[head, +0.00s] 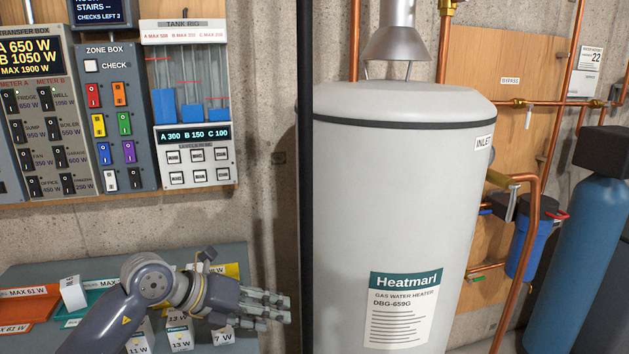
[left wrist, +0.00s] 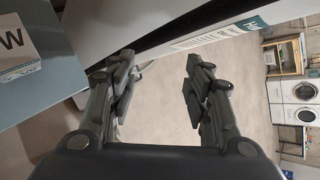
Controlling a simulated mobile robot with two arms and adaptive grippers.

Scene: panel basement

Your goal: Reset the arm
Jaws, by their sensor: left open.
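My left gripper (head: 266,305) reaches in from the lower left in the head view, over the right end of a grey bench with small labelled boxes. It points right, toward the white water heater. In the left wrist view its two fingers (left wrist: 160,90) stand wide apart with nothing between them but a view of the floor. My left arm hides part of the bench and some boxes. My right gripper is in neither view.
The water heater (head: 400,210) stands close right of my gripper, behind a dark vertical post (head: 305,180). Control panels, including the zone box (head: 105,115), hang on the wall above the bench (head: 235,258). A blue tank (head: 580,250) stands far right. White laundry machines (left wrist: 300,100) are distant.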

